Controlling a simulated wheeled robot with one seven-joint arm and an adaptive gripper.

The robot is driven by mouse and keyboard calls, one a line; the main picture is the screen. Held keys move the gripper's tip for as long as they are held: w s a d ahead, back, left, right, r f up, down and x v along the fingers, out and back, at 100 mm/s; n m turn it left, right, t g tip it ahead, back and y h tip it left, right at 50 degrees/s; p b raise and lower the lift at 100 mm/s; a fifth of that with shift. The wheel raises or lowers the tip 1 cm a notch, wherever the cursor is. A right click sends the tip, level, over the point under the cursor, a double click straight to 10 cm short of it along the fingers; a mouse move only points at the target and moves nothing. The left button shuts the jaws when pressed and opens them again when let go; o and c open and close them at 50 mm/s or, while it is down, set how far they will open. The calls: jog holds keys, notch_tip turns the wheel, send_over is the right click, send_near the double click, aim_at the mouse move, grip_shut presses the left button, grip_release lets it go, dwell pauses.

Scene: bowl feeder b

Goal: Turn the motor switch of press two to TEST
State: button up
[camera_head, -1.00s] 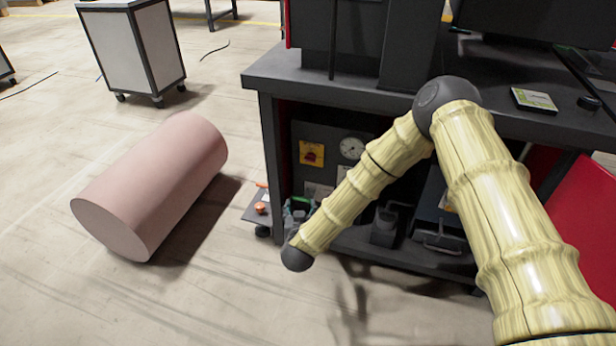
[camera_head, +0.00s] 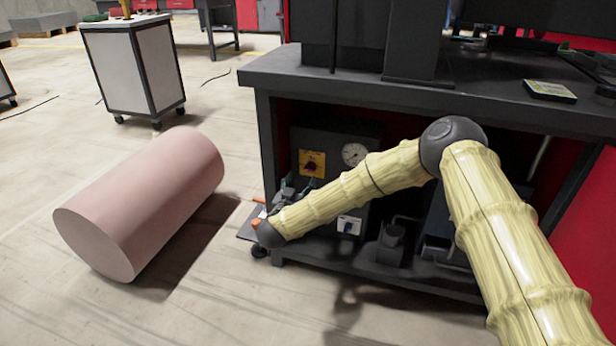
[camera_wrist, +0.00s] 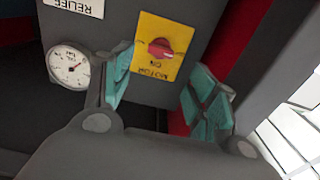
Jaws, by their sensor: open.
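The motor switch is a red knob (camera_wrist: 160,48) on a yellow plate (camera_wrist: 166,31) marked MOTOR and ON, upside down in the wrist view. In the head view the yellow plate (camera_head: 312,163) with its red knob is on the front of a dark panel under the workbench. My gripper (camera_wrist: 165,88) is open, with its teal finger pads on either side of the view below the plate. The knob shows between and beyond the fingers, apart from them. In the head view my gripper (camera_head: 285,190) is partly hidden by my arm. I cannot read the knob's setting.
A round gauge (camera_wrist: 69,64) and a RELIEF label (camera_wrist: 82,6) are beside the plate. The workbench top (camera_head: 290,70) overhangs the panel. A pink cylinder (camera_head: 140,200) lies on the floor at left. A wheeled cabinet (camera_head: 135,68) stands behind it.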

aim_at(309, 170)
jog(key=b+x, duration=0.1)
jog(key=x, duration=0.2)
jog(key=b+x, duration=0.1)
jog(key=x, duration=0.2)
jog(key=shift+w+f+b, duration=0.15)
jog(key=shift+f+b, duration=0.05)
jog(key=shift+b, duration=0.1)
jog(key=shift+w+d+r, duration=0.15)
jog(key=shift+w+d, duration=0.05)
jog(key=shift+w, duration=0.35)
jog(key=c, duration=1)
